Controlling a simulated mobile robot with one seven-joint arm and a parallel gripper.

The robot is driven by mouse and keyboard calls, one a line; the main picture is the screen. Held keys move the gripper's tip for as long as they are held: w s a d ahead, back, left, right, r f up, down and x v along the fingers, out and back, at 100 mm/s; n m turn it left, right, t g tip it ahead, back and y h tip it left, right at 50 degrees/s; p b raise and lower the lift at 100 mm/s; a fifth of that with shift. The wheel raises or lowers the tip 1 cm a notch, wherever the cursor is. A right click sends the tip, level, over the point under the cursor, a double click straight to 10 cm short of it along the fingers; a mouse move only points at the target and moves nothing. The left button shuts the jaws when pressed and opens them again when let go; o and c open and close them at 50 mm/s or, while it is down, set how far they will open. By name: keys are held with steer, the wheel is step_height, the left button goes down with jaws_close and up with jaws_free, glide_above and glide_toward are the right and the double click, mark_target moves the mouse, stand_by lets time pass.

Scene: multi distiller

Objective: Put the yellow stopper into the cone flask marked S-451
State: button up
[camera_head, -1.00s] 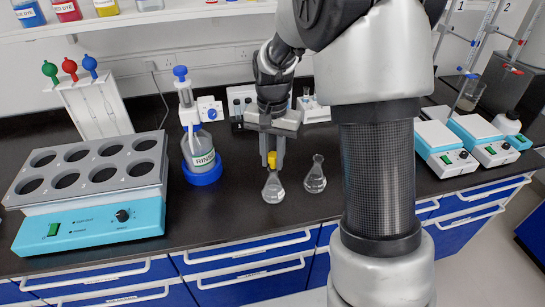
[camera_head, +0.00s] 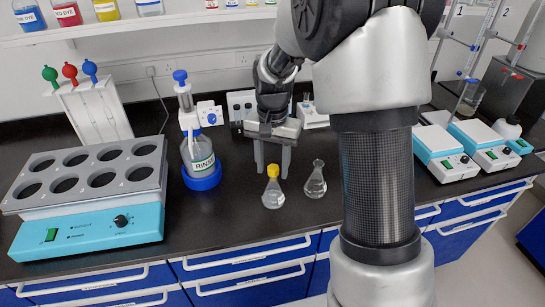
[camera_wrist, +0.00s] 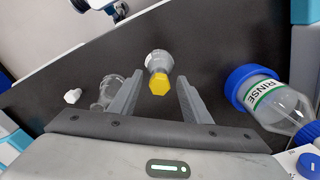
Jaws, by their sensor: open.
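The yellow stopper (camera_head: 272,170) sits at the mouth of a clear cone flask (camera_head: 273,195) standing upright on the black bench. In the wrist view the stopper (camera_wrist: 159,84) covers the mouth of this flask (camera_wrist: 159,60). My gripper (camera_head: 272,165) is open above the flask. Its fingers stand to either side of the stopper with gaps, and hold nothing. The open gripper (camera_wrist: 160,82) also frames the stopper in the wrist view. A second cone flask (camera_head: 316,182), without a stopper, stands to the right. It is partly behind a finger in the wrist view (camera_wrist: 106,92). I cannot read S-451 on either flask.
A rinse bottle (camera_head: 198,155) in a blue base stands close on the left. Further left are a block with round wells (camera_head: 85,195) and a rack with coloured bulbs (camera_head: 90,105). Hotplates (camera_head: 455,150) stand at the right. Bare bench lies before the flasks.

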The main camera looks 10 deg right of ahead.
step_height(320, 180, up, 17)
steer(key=p, duration=0.1)
steer(key=shift+r+p, duration=0.2)
steer(key=shift+p, duration=0.15)
steer(key=s+r+n+t+p, duration=0.3)
steer(key=s+r, duration=0.5)
steer(key=s, duration=0.3)
steer(key=s+n+t+p, duration=0.2)
steer(key=s+n+p, duration=0.1)
steer(key=s, duration=0.8)
steer(key=shift+s+d+t, duration=0.2)
steer(key=shift+t, duration=0.1)
